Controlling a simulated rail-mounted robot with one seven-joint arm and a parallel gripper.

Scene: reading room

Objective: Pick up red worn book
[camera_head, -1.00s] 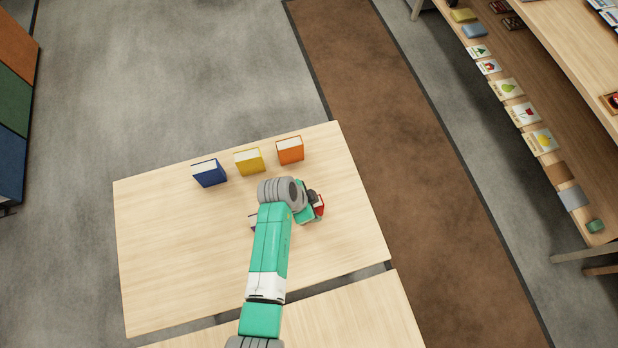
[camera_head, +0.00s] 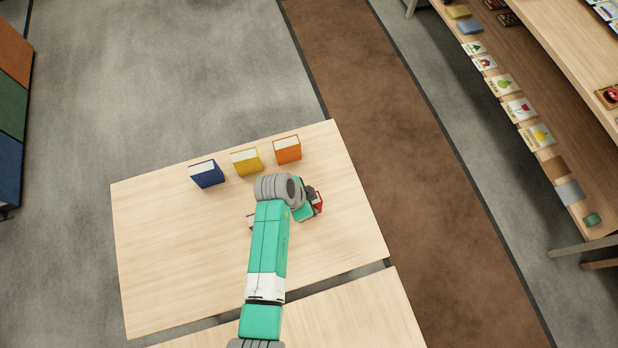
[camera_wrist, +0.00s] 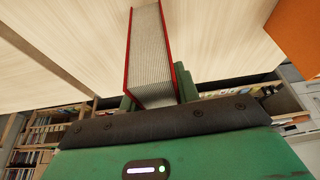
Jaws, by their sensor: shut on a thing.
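The red book (camera_head: 319,202) shows as a small red-edged piece just right of my wrist in the head view, mostly hidden by my arm. In the wrist view the red book (camera_wrist: 150,60) has red covers and a pale grey page block, and it stands between the two green fingers. My gripper (camera_wrist: 156,92) is shut on it. In the head view my gripper (camera_head: 308,204) is over the right part of the table. Whether the book touches the table is unclear, and its wear cannot be made out.
The wooden table (camera_head: 160,250) also bears a blue book (camera_head: 207,175), a yellow book (camera_head: 246,162) and an orange book (camera_head: 287,150) along its back. Another book (camera_head: 250,222) is mostly hidden behind my arm. The table's left part is clear. A shelf (camera_head: 560,95) stands at right.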

